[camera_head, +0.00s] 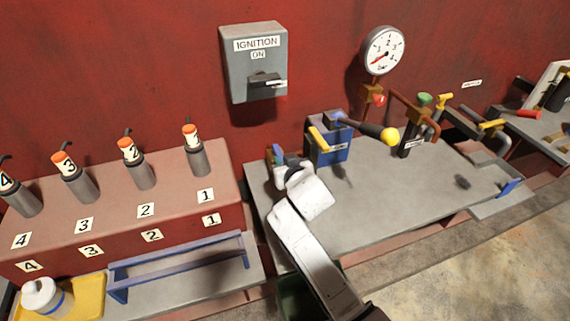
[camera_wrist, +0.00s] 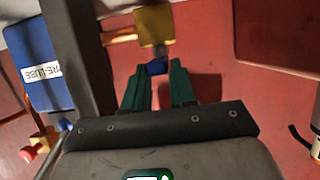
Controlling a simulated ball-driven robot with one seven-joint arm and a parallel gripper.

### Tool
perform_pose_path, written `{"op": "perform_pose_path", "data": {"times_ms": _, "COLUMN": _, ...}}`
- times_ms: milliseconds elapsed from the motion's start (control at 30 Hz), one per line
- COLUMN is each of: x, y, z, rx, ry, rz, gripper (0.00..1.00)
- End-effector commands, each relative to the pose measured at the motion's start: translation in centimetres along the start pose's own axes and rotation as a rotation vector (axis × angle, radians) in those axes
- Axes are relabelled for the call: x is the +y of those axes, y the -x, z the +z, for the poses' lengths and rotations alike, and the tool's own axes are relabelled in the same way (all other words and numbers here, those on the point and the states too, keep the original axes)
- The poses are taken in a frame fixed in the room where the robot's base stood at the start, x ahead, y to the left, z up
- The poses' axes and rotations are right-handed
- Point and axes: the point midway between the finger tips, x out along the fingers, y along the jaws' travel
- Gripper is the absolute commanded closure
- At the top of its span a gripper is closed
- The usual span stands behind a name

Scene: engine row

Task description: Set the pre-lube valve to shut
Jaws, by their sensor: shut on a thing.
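The blue pre-lube unit (camera_head: 332,150) stands on the grey bench, with a long black handle ending in a yellow knob. In the wrist view its blue side with a lube label (camera_wrist: 45,85) is at left. A brass-yellow valve body (camera_wrist: 154,25) is at top centre, with an orange-yellow pipe beside it. My gripper (camera_wrist: 157,82) has green fingers shut on a small blue valve handle (camera_wrist: 157,67) just below that body. In the head view my gripper (camera_head: 277,160) is left of the blue unit, and my wrist hides most of the valve. The handle's set position cannot be told.
The grey bench (camera_head: 380,205) is mostly clear right of my arm. Pipes with a green knob (camera_head: 424,99) and a round gauge (camera_head: 383,50) are at the back. A grey ignition box (camera_head: 253,65) hangs on the red wall. A blue rail (camera_head: 180,265) stands at left.

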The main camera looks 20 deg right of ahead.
Motion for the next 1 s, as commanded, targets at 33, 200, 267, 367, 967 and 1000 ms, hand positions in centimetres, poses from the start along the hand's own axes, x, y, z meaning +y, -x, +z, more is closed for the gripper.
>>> {"op": "perform_pose_path", "data": {"times_ms": 33, "x": -0.5, "y": -0.3, "z": 0.5, "rx": 0.001, "ry": -0.003, "rz": 0.012, "gripper": 1.00}}
{"op": "perform_pose_path", "data": {"times_ms": 200, "x": -1.1, "y": -0.4, "z": 0.6, "rx": 0.003, "ry": -0.034, "rz": 0.083, "gripper": 1.00}}
{"op": "perform_pose_path", "data": {"times_ms": 267, "x": -1.4, "y": -0.5, "z": 0.6, "rx": 0.003, "ry": -0.045, "rz": 0.109, "gripper": 1.00}}
{"op": "perform_pose_path", "data": {"times_ms": 367, "x": -1.7, "y": -0.5, "z": 0.5, "rx": 0.004, "ry": -0.063, "rz": 0.153, "gripper": 1.00}}
{"op": "perform_pose_path", "data": {"times_ms": 967, "x": -3.0, "y": -0.5, "z": -0.2, "rx": 0.003, "ry": -0.144, "rz": 0.341, "gripper": 1.00}}
{"op": "perform_pose_path", "data": {"times_ms": 1000, "x": -3.0, "y": -0.5, "z": -0.2, "rx": 0.003, "ry": -0.145, "rz": 0.342, "gripper": 1.00}}
